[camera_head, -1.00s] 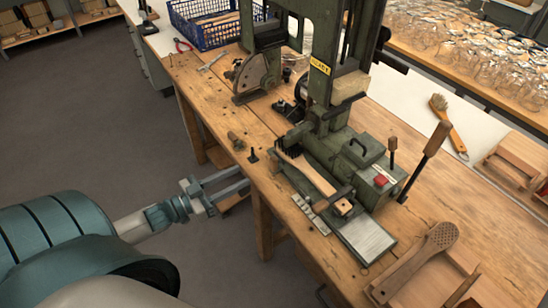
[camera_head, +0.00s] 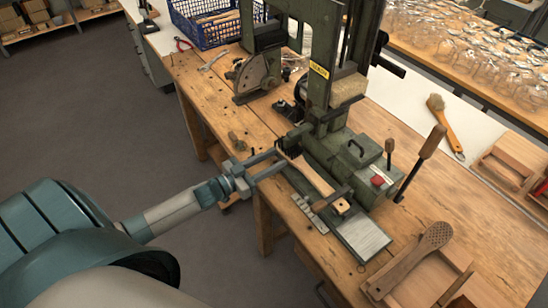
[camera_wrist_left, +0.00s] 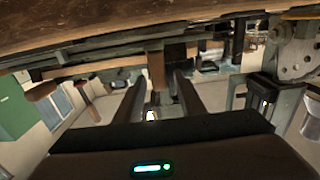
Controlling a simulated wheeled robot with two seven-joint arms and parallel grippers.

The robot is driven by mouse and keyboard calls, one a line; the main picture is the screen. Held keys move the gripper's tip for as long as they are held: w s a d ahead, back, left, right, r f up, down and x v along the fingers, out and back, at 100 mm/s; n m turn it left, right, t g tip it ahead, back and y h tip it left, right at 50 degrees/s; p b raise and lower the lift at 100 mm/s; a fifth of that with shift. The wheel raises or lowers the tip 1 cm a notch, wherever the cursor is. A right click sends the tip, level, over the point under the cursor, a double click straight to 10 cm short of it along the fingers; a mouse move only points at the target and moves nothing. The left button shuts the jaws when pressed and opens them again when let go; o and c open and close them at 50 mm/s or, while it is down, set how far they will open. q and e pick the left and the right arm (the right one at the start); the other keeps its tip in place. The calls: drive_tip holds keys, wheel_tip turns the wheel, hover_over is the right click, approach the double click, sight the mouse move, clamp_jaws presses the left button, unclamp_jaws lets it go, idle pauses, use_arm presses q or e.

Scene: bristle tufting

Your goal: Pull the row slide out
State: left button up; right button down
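The green tufting machine (camera_head: 330,85) stands on the wooden bench. A long wooden brush back (camera_head: 318,180) with dark bristles at its far end lies clamped on the machine's low bed. I cannot clearly pick out the row slide or its handle. My left gripper (camera_head: 280,160) reaches over the bench's front edge, with its fingertips at the bed's left side by the bristled end. Its two fingers are apart. In the left wrist view they (camera_wrist_left: 159,80) stand open, with a brownish upright part visible between them; contact cannot be told. My right gripper is not in view.
A grey plate (camera_head: 364,235) and a small metal strip (camera_head: 310,214) lie near the bed. A perforated wooden paddle (camera_head: 412,262) sits at the front right. A lever with a wooden knob (camera_head: 428,142) rises right of the machine. A blue crate (camera_head: 215,22) stands behind.

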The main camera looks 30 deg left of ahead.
use_arm(q)
drive_tip(key=shift+w+d, duration=0.15)
drive_tip(key=shift+w, duration=0.2)
clamp_jaws()
drive_tip(key=s+d+p, duration=0.1)
drive_tip(key=d, duration=0.2)
drive_tip(key=s+d+p, duration=0.1)
drive_tip(key=d, duration=0.2)
drive_tip(key=s+d+p, duration=0.1)
drive_tip(key=s+d, duration=0.1)
drive_tip(key=d, duration=0.1)
drive_tip(key=shift+d, duration=0.4)
drive_tip(key=shift+f, duration=0.1)
unclamp_jaws()
drive_tip(key=shift+s+d, duration=0.1)
drive_tip(key=shift+a, duration=0.2)
